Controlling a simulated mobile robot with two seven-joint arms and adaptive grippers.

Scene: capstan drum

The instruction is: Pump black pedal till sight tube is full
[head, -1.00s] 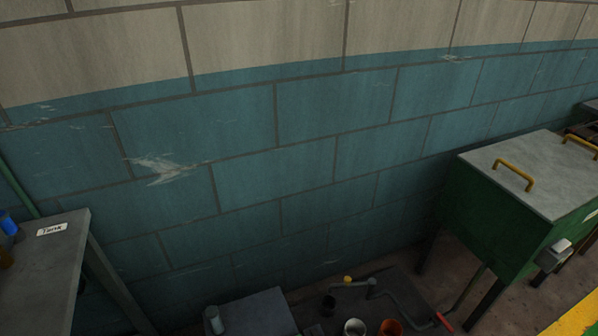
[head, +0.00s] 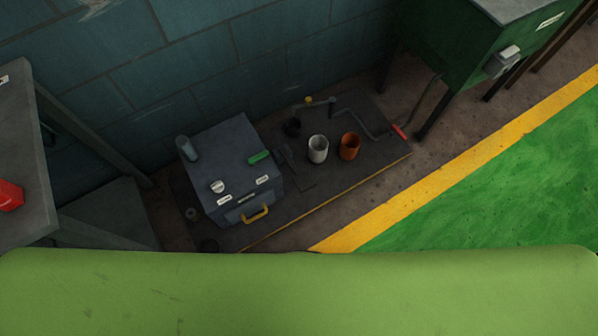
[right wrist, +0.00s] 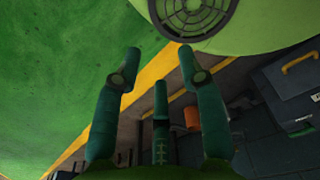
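A dark grey box (head: 232,170) stands on a dark floor plate by the wall. A short grey-blue upright tube (head: 187,148) sits at its back left corner; it may be the sight tube, and its fill level is too small to tell. A dark flat lever-like piece (head: 298,172) lies right of the box; I cannot tell whether it is the black pedal. My right gripper (right wrist: 158,68) has its fingers spread, with nothing between them. It is not in the head view. My left gripper is not in view.
A green handle (head: 259,157) and a white-topped knob (head: 217,186) are on the box. A green cabinet (head: 448,52) is at right. The green floor is clear.

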